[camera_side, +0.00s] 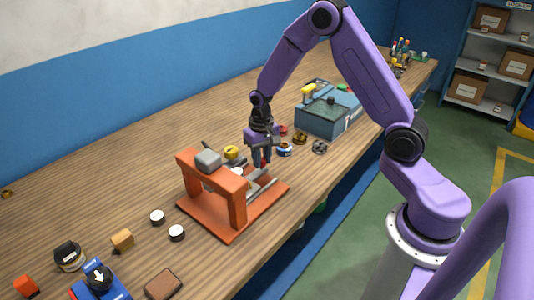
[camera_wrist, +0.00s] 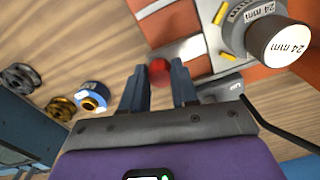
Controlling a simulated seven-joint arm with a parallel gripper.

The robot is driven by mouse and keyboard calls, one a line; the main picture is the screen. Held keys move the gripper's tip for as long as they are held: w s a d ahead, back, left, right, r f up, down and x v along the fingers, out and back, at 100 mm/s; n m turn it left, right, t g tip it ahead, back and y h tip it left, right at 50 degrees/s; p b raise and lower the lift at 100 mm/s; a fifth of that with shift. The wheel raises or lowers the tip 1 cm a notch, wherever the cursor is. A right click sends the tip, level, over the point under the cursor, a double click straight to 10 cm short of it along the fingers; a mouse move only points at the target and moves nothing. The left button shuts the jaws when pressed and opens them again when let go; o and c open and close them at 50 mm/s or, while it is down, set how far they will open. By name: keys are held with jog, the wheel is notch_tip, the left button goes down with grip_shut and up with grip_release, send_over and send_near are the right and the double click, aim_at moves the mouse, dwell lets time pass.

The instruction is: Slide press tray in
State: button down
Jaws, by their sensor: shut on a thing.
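The orange press (camera_side: 212,185) stands on an orange base plate (camera_side: 232,228) on the wooden bench. Grey metal rails (camera_side: 262,188) lie on the base beside the press frame. My gripper (camera_side: 262,164) points down at the base's far end. In the wrist view my gripper (camera_wrist: 158,72) has its fingers on either side of a red knob (camera_wrist: 158,71), shut on it. A grey metal strip (camera_wrist: 187,49), seemingly the tray, runs from the knob toward a grey cylinder marked 24 mm (camera_wrist: 280,42). My fingers hide part of the tray in the side view.
A blue-grey box (camera_side: 328,115) stands behind my gripper. Several small rings, including a blue one (camera_side: 284,149), lie close to the gripper. White-topped discs (camera_side: 157,216), a tan block (camera_side: 122,240) and a brown block (camera_side: 163,284) lie nearer. The bench's left side is mostly clear.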

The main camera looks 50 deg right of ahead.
jog(key=c, duration=0.9)
grip_release()
jog(key=shift+o, duration=0.2)
notch_tip(320, 180, up, 18)
jog(key=shift+f, duration=0.25)
